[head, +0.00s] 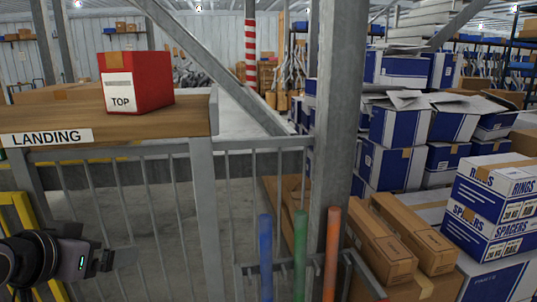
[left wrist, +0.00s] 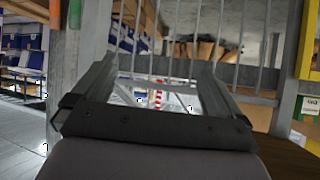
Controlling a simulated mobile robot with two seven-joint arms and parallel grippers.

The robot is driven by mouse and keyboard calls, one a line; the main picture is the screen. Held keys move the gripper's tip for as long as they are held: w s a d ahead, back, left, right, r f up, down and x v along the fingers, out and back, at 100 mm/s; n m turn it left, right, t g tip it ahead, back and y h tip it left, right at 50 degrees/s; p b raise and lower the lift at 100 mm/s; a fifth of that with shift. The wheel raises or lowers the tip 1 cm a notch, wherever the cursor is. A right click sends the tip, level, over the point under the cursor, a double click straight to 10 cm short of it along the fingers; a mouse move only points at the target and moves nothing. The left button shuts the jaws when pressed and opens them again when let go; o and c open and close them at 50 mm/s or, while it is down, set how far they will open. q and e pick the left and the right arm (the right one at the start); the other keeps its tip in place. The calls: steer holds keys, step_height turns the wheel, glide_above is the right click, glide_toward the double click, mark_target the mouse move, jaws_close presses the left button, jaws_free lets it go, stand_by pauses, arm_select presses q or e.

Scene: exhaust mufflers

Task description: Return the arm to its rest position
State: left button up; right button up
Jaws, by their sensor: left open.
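My left arm comes in at the lower left of the head view, with its gripper (head: 122,258) pointing right in front of the grey railing (head: 201,215). The gripper is below the wooden landing shelf and apart from the things on it. In the left wrist view the two fingers of the gripper (left wrist: 156,72) are spread wide with nothing between them. Railing bars show beyond them. My right arm and gripper are in neither view.
A red box marked TOP (head: 137,82) sits on the landing shelf (head: 165,125). A steel post (head: 333,110) stands right of the gripper, with blue (head: 265,250), green (head: 300,250) and orange (head: 332,250) tubes before it. Stacked cartons (head: 490,210) fill the right. A yellow frame (head: 22,215) is at left.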

arm_select(q)
steer(key=s+d+f+g, duration=0.3)
steer(key=s+f+g, duration=0.1)
steer(key=s+f, duration=0.8)
steer(key=s+d+f+g, duration=0.35)
steer(key=s+f, duration=0.65)
steer(key=f, duration=0.4)
steer(key=w+d+f+m+t+h, duration=0.1)
steer(key=w+d+f+t, duration=0.2)
steer(key=w+f+t, duration=0.3)
steer(key=shift+f+t, duration=0.55)
steer(key=shift+f, duration=1.1)
steer(key=shift+d, duration=0.1)
steer(key=shift+c, duration=0.3)
